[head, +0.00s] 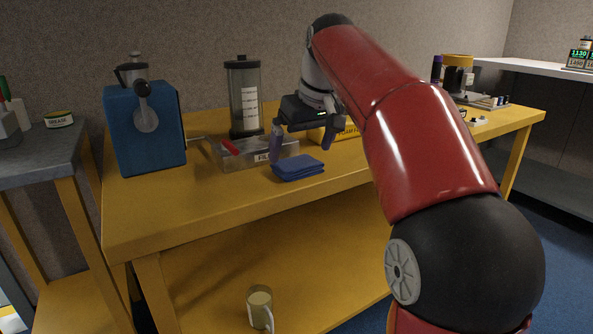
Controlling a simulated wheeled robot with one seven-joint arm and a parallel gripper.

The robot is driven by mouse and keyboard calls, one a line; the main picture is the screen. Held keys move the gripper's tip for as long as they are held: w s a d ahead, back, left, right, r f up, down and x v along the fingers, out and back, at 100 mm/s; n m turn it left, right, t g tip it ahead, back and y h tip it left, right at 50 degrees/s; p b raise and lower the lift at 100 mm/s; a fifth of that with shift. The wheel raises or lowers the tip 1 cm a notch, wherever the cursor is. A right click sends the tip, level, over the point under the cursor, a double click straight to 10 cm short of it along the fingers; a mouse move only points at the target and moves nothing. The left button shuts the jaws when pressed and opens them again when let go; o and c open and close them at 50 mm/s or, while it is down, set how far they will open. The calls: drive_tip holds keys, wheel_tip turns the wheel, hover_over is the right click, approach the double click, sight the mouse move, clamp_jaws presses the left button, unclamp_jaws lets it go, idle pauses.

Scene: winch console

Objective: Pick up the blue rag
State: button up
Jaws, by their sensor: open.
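The blue rag (298,171) lies folded flat on the yellow workbench (180,212), close to its front edge. My gripper (301,148) hangs above and just behind the rag, pointing down with its two fingers spread wide apart. The left finger comes down near the rag's left back corner, and the right finger is to the right of the rag and higher. Nothing is between the fingers. I cannot tell exactly how high the fingertips are above the bench. My red arm reaches in from the right and covers part of the bench.
A clear box with a red handle (229,146) stands just behind and left of the rag. A grey cylinder (244,100) and a blue machine (146,128) stand farther left. A yellow box (318,135) is behind my gripper. A mug (260,309) sits on the lower shelf. The front left bench top is clear.

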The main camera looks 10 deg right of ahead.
sight(298, 161)
drive_tip(key=b+x, duration=0.1)
drive_tip(key=x, duration=0.3)
drive_tip(key=shift+w+f, duration=0.15)
drive_tip(key=shift+w, duration=0.05)
drive_tip(key=c, duration=0.8)
wheel_tip(298, 161, up, 20)
drive_tip(key=p, duration=1)
drive_tip(key=shift+p, duration=0.35)
